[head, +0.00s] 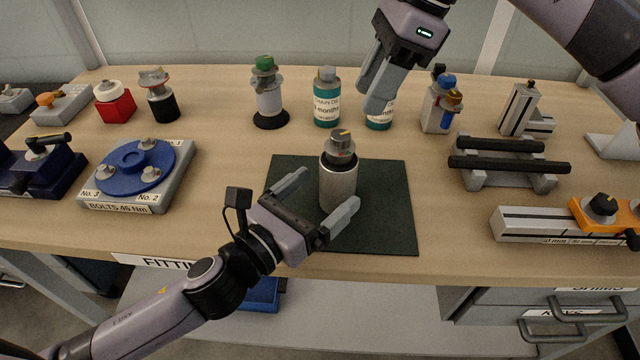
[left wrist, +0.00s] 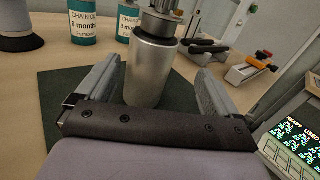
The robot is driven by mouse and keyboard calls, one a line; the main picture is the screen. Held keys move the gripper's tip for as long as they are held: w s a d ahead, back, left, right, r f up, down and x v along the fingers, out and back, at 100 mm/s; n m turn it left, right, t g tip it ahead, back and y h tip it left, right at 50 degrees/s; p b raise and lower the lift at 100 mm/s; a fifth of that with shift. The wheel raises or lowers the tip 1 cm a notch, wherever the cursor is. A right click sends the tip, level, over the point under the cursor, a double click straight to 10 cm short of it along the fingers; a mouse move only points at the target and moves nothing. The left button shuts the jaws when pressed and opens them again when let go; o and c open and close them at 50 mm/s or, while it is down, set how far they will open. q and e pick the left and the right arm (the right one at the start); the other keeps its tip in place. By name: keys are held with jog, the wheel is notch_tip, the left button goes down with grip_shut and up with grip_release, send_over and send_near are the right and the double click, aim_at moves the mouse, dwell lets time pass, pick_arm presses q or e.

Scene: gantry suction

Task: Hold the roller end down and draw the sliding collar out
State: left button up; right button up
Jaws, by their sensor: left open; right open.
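A silver metal roller (head: 338,184) stands upright on a dark green mat (head: 385,200) in the head view. On its top sits a narrower grey collar (head: 340,145) with a dark knob and a small orange mark. My left gripper (head: 325,192) is open, one finger on each side of the roller's lower body. In the left wrist view the roller (left wrist: 150,72) stands between the spread fingers, with gaps visible; its collar (left wrist: 160,22) is partly cut off at the top. My right gripper (head: 376,98) is open and empty, above and behind the roller, in front of a bottle.
Chain oil bottles (head: 327,98) and a green-capped bottle (head: 267,95) stand behind the mat. A blue bolt plate (head: 122,168) lies to the left. A black-railed stand (head: 510,165) and an orange-clamped slide (head: 545,224) are to the right. The mat around the roller is clear.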

aim_at(347, 162)
pick_arm(q)
jog(key=shift+w+d+r+t+y, duration=0.15)
jog(key=shift+w+y, duration=0.15)
jog(key=shift+w, duration=0.2)
jog(key=shift+w+d+r+t+y, duration=0.15)
jog(key=shift+w+y, duration=0.15)
jog(key=shift+w, duration=0.2)
jog(key=shift+x, duration=3.2)
jog(key=shift+f, duration=0.15)
jog(key=shift+c, duration=1.1)
jog(key=c, duration=1.5)
